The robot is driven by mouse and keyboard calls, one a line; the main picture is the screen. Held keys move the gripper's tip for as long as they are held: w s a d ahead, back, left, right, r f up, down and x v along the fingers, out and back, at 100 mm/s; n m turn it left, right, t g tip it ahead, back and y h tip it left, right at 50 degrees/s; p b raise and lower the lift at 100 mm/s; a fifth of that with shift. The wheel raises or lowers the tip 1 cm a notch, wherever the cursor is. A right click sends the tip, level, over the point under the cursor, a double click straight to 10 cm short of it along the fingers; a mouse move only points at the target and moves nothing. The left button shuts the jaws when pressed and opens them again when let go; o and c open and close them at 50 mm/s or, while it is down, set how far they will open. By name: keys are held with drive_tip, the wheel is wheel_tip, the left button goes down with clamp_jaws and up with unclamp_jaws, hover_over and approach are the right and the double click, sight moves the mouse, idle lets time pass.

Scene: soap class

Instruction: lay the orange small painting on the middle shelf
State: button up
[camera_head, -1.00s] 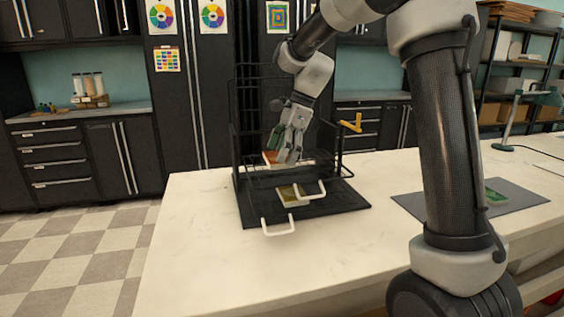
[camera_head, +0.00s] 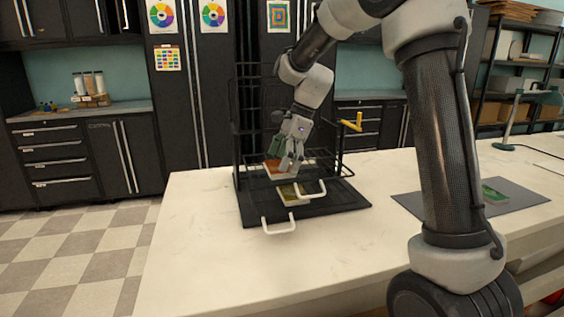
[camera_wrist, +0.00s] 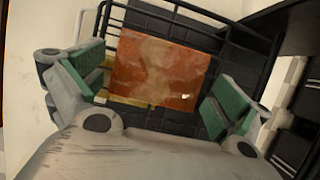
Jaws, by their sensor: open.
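The orange small painting (camera_head: 276,169) lies flat, or nearly so, at the middle wire shelf (camera_head: 318,168) of the black rack. In the wrist view the orange painting (camera_wrist: 158,72) shows its face between the two green finger pads, with a gap visible at each side. My gripper (camera_head: 284,160) is open around it, close above the shelf; the wrist view also shows my gripper (camera_wrist: 157,88) spread. My fingers hide part of the painting in the head view. Whether its underside fully touches the shelf wires cannot be told.
Rack bars stand behind and beside my gripper. A green painting (camera_head: 494,194) lies on a grey mat (camera_head: 525,205) at right. The counter's front left (camera_head: 200,250) is clear.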

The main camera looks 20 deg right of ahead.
drive_tip(key=v, duration=1.2)
drive_tip(key=s+d+r+n+t+h, duration=0.1)
drive_tip(key=s+d+n, duration=0.25)
drive_tip(key=s, duration=0.35)
drive_tip(key=s+d+r+n+t+h, duration=0.1)
drive_tip(key=s+d+n, duration=0.1)
drive_tip(key=s+n, duration=0.35)
drive_tip(key=s+d+f+n, duration=0.2)
drive_tip(key=s+n, duration=0.1)
drive_tip(key=s, duration=0.3)
drive_tip(key=s+d+f+n+t+h, duration=0.1)
drive_tip(key=s+d+f+n, duration=0.1)
drive_tip(key=s, duration=0.3)
drive_tip(key=s+d+f+n+t+h, duration=0.1)
drive_tip(key=s+d+f+n, duration=0.1)
drive_tip(key=s, duration=0.4)
drive_tip(key=shift+s+d+f+n, duration=0.25)
drive_tip(key=shift+f+n, duration=0.4)
drive_tip(key=shift+n, duration=0.35)
